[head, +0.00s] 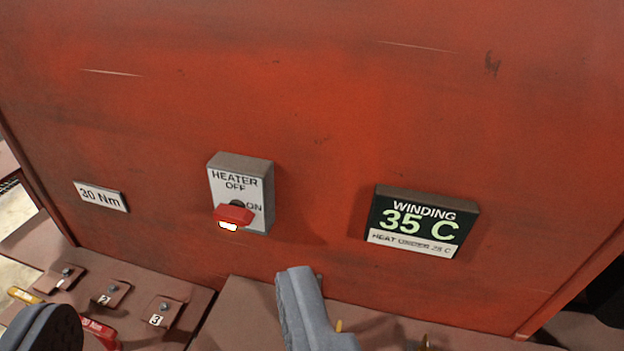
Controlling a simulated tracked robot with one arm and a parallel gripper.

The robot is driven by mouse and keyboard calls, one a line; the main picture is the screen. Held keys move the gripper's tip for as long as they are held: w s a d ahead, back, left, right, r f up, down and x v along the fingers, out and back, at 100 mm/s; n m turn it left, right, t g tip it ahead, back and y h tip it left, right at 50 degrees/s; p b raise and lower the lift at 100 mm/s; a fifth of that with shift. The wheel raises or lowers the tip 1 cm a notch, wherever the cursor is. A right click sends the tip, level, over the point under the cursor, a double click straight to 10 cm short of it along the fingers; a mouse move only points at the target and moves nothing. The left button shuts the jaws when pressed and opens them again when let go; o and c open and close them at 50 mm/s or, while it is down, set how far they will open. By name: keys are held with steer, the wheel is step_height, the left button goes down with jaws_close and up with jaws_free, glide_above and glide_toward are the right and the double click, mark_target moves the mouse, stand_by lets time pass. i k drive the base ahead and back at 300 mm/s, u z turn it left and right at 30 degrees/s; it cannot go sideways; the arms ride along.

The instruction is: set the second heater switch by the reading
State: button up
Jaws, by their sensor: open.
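One heater switch (258,193) is in view, a grey box on the red panel. Its plate reads HEATER, with OFF at the top and ON at the right. Its red handle (236,213) juts out toward me with a white end at the lower left; I cannot tell which mark it is set to. To the right, a dark display (421,222) reads WINDING 35 C. The small line below appears to read HEAT UNDER 25 C. My gripper (172,292) is open, its fingers wide apart at the bottom, below the switch and not touching it.
A plate (101,197) reading 30 Nm is on the panel at the left. Below it are several bolted tabs, two showing 2 (112,294) and 3 (166,310). A red and yellow tool (98,328) lies partly behind my left finger. The panel's upper part is clear.

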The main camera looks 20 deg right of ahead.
mark_target(236, 213)
steer(key=z, duration=1.5)
steer(key=k, duration=0.85)
steer(key=u, duration=1.2)
steer(key=i, duration=1)
steer(key=z, duration=0.05)
